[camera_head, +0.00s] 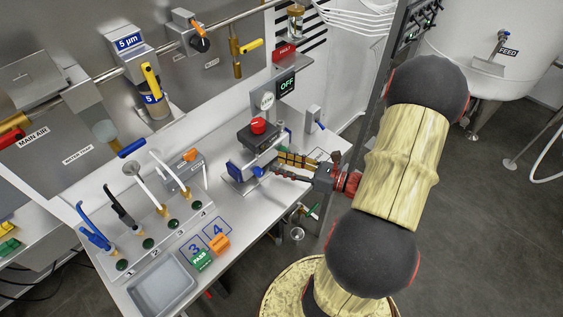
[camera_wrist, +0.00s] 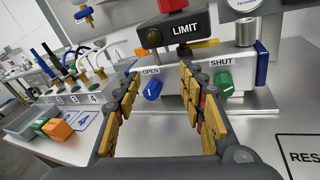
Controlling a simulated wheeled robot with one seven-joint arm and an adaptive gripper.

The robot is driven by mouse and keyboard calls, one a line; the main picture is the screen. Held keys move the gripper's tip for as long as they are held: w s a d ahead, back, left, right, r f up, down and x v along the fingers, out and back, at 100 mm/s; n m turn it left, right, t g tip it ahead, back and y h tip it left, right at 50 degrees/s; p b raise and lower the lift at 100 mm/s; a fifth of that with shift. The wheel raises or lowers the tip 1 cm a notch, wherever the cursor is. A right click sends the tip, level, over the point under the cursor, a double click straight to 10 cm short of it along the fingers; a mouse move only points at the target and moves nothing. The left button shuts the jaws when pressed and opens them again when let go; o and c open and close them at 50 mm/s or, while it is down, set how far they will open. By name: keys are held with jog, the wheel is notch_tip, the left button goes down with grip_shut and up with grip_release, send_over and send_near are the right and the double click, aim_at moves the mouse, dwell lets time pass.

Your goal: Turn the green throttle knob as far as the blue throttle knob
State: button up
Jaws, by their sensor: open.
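The blue throttle knob (camera_wrist: 152,90) sits on the front of a grey metal block below the OPEN label, with a small pale mark on its face. The green throttle knob (camera_wrist: 222,84) sits to its right, below the SHUT label; its exact angle is hard to read. My gripper (camera_wrist: 160,77) is open and empty, with its fingers pointing at the block. The blue knob shows between the fingers, and the green knob shows just right of the right finger.
A black LIMIT box (camera_wrist: 180,28) sits above the knobs, with a red button (camera_head: 258,125) on top.

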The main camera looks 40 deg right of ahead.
jog(key=s+d+f+m+h, duration=0.1)
jog(key=d+m, duration=0.1)
jog(key=s+d+f+m+t+h, duration=0.1)
jog(key=d+f+m+h, duration=0.1)
jog(key=d, duration=0.1)
jog(key=s+d+f+m+t+h, duration=0.1)
jog(key=d+f+m+h, duration=0.1)
jog(key=shift+d+b, duration=0.15)
jog(key=shift+b, duration=0.2)
jog(key=shift+w+a+b, duration=0.2)
jog(key=shift+w+b, duration=0.3)
jog(key=shift+w, duration=1.45)
jog(key=shift+w+a+b, duration=0.15)
jog(key=shift+w+b, duration=0.35)
jog(key=shift+w, duration=1.45)
grip_shut()
